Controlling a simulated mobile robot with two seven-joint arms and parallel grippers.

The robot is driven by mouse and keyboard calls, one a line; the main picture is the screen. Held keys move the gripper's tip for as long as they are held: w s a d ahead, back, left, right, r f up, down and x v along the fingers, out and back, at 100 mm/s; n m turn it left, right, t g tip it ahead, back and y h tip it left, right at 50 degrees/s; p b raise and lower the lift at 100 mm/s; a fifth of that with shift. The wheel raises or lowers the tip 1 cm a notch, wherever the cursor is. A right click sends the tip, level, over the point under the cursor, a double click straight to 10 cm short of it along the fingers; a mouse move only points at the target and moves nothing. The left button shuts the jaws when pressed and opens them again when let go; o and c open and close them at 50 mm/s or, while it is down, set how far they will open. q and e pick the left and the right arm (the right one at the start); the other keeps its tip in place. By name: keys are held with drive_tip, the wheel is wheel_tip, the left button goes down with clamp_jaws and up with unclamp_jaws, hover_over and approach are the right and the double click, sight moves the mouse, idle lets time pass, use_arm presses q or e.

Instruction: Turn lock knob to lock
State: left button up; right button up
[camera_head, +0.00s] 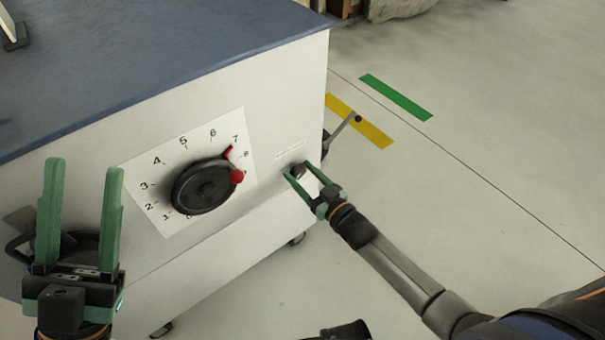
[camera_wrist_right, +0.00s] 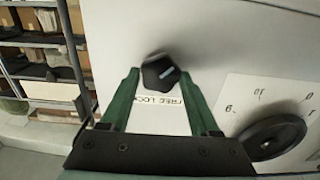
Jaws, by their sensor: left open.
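The lock knob (camera_head: 298,170) is a small dark knob on the white cabinet front, right of the numbered dial. My left gripper (camera_head: 84,168) is open and empty in front of the cabinet's left part.
A large black dial (camera_head: 203,187) with a red-tipped handle (camera_head: 237,176) sits on a numbered plate left of the knob. A crank lever (camera_head: 343,130) sticks out at the cabinet's right side. Shelves (camera_wrist_right: 45,60) with boxes show in the right wrist view.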

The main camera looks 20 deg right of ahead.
drive_tip(key=c, duration=0.9)
drive_tip(key=shift+m, duration=0.3)
drive_tip(key=m+p, duration=0.1)
drive_tip(key=m, duration=0.1)
drive_tip(key=shift+m, duration=0.3)
drive_tip(key=m, duration=0.2)
drive_tip(key=shift+d+m+p, duration=0.1)
drive_tip(key=shift+m+p, duration=0.2)
drive_tip(key=shift+p, duration=0.1)
drive_tip(key=m, duration=0.5)
drive_tip(key=shift+d+f, duration=0.1)
drive_tip(key=shift+f, duration=0.1)
drive_tip(key=m+b, duration=0.1)
drive_tip(key=m, duration=0.4)
drive_tip(key=shift+f+b, duration=0.1)
drive_tip(key=shift+b, duration=0.2)
drive_tip(key=shift+m, duration=1)
drive_tip(key=shift+b, duration=0.3)
